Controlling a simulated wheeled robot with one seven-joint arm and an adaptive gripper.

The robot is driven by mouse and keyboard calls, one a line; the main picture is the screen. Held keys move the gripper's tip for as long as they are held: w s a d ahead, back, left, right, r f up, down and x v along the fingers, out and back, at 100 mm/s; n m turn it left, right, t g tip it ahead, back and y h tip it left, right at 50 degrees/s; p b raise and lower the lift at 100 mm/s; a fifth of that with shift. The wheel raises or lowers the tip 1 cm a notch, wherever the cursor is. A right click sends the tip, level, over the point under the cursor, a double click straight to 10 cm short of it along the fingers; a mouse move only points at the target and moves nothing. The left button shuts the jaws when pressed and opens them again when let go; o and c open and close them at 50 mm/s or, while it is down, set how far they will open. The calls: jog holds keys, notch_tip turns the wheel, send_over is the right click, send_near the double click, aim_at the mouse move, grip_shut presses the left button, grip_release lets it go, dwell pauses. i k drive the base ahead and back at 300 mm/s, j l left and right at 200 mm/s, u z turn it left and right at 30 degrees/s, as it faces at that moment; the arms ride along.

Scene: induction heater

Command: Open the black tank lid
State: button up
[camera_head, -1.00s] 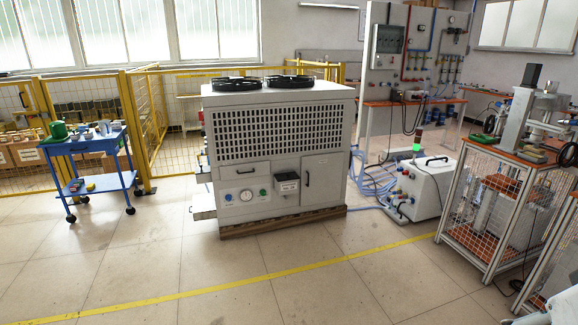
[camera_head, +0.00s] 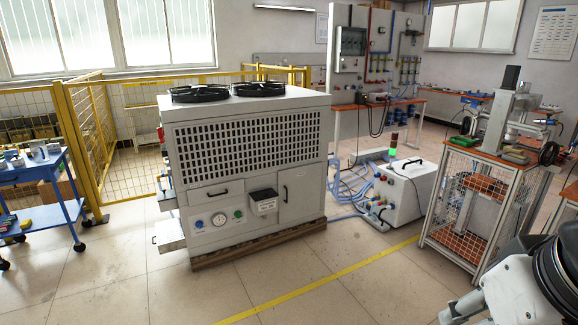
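The large light-grey cabinet (camera_head: 245,135) stands left of centre on a wooden base. A small box with a black lid (camera_head: 264,194) sticks out of its front, below the grille. The lid looks shut, lying over the box, with a pale label on the box front below it. My arm shows at the lower right, well apart from the cabinet and lid. My gripper's fingertips do not show.
A white unit (camera_head: 405,195) with hoses stands on the floor right of the cabinet. An orange-topped mesh cart (camera_head: 465,225) is further right, near my arm. A blue trolley (camera_head: 40,172) is at the left. The floor (camera_head: 225,285) before the cabinet is clear.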

aim_at(164, 195)
jog(key=i+j, duration=0.35)
jog(key=j, duration=0.2)
jog(key=i+j, duration=0.3)
jog(key=j, duration=0.25)
jog(key=i+j, duration=0.35)
jog(key=j, duration=0.2)
jog(key=i+j, duration=0.3)
jog(key=j, duration=0.25)
jog(key=i+j, duration=0.35)
jog(key=j, duration=0.2)
jog(key=i+j+z, duration=0.1)
jog(key=i+j, duration=0.2)
jog(key=j, duration=0.25)
jog(key=i+j, duration=0.3)
jog(key=j, duration=0.25)
jog(key=i+j, duration=0.3)
jog(key=j, duration=0.3)
jog(key=i+j, duration=0.3)
jog(key=i, duration=0.2)
